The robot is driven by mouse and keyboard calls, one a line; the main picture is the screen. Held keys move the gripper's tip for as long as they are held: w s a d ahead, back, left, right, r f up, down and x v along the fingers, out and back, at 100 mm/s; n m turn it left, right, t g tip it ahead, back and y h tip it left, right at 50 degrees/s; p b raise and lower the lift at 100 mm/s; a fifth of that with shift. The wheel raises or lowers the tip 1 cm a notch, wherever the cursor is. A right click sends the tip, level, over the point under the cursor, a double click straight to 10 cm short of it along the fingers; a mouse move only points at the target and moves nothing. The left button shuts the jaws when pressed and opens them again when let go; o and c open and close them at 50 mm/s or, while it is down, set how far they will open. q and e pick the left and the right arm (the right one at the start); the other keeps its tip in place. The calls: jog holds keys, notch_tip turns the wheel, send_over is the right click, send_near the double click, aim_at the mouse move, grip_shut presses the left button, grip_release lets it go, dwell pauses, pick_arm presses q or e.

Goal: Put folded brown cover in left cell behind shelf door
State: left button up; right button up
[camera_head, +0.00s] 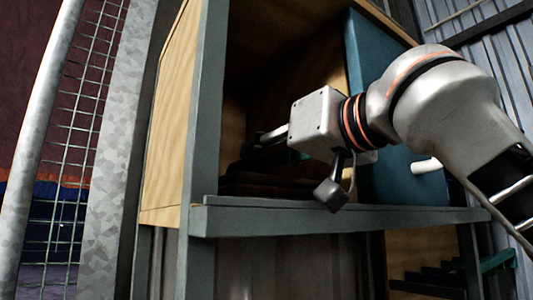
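The folded brown cover (265,187) lies as a dark, low stack on the floor of the left shelf cell. The cell has wooden walls and a grey-green frame (300,219), and its front is open here. My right gripper (301,165) comes in from the right at the mouth of this cell. Its two fingers are spread apart, one reaching into the cell and one near the front edge. It looks empty, above and in front of the cover. The blue shelf door (400,110) with a white handle (425,165) stands right of the opening. My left gripper is out of view.
A grey metal post (109,165) and a wire mesh panel (75,150) stand to the left of the shelf. A lower compartment with dark slats (435,280) is at the lower right. Corrugated metal wall (500,75) is behind on the right.

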jog(key=shift+s+d, duration=0.25)
jog(key=shift+s, duration=0.15)
jog(key=b+v, duration=0.2)
jog(key=v, duration=0.9)
jog(key=shift+d, duration=0.1)
